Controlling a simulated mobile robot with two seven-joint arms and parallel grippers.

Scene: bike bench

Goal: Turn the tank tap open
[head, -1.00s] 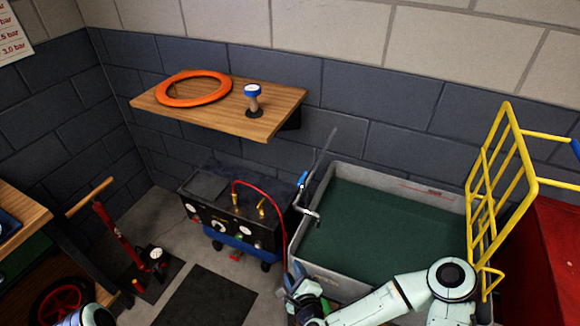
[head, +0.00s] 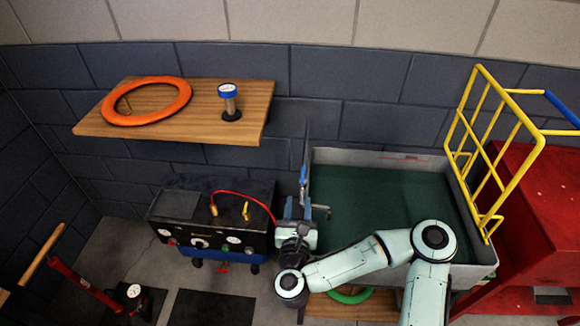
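The grey tank (head: 474,205) with dark green water stands at the centre right. Its tap is at the tank's left edge, with a blue lever (head: 303,175) standing upright and a metal spout (head: 321,209) pointing over the water. My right gripper (head: 297,205) points up toward the tap, just below the blue lever. Its two fingers look apart, with nothing clearly held between them. Whether a finger touches the tap cannot be told, and the gripper hides the tap's lower part. My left gripper is not in view.
A black and blue machine (head: 180,233) with a red hose stands close left of the tap. A wooden shelf (head: 178,127) above holds an orange ring (head: 146,101) and a blue-topped gauge (head: 229,100). A yellow rack (head: 497,150) and red cabinet (head: 550,215) stand right.

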